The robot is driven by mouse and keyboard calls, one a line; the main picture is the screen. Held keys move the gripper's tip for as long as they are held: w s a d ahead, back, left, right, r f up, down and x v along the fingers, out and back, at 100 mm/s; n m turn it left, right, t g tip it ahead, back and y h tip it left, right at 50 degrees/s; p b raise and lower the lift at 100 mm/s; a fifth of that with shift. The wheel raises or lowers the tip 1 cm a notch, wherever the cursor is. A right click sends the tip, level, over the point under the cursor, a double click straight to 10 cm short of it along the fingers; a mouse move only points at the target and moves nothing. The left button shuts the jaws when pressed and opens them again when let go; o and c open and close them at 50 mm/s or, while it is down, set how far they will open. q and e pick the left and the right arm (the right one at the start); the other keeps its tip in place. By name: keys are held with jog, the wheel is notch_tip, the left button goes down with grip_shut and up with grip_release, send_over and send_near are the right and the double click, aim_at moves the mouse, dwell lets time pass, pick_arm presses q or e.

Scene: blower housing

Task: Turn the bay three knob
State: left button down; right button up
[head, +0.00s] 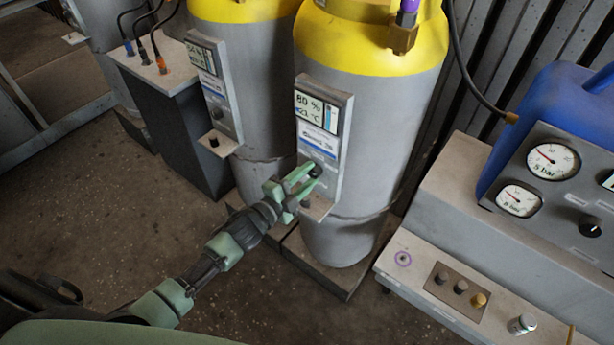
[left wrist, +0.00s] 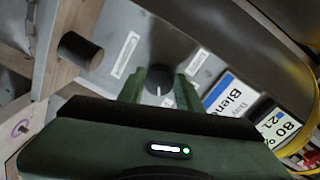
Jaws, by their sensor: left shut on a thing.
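A grey panel (head: 333,115) with a lit display reading 80 % is fixed to the front of the right yellow-topped cylinder (head: 375,130). Its dark round knob (head: 316,170) sits low on the panel face, under the label. My left gripper (head: 309,175) reaches it from the lower left, fingers shut on the knob. In the left wrist view the knob (left wrist: 161,76) shows between the two green fingers (left wrist: 160,92), with a white pointer line on it. The bay number on the label (left wrist: 232,97) is too blurred or cut off to read. My right gripper is not in view.
A dark peg (left wrist: 79,49) sticks out from the ledge at the panel's foot, close to my gripper. A second cylinder (head: 250,90) with a similar panel stands to the left. A bench (head: 470,280) with several knobs and a gauge box (head: 550,190) stand at the right.

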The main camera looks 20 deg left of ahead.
pick_arm(q)
jog(key=shift+m, duration=0.3)
jog(key=c, duration=0.9)
grip_release()
jog(key=shift+c, duration=0.2)
jog(key=v, duration=0.7)
jog(key=shift+s+b, duration=0.4)
jog(key=shift+a, duration=0.1)
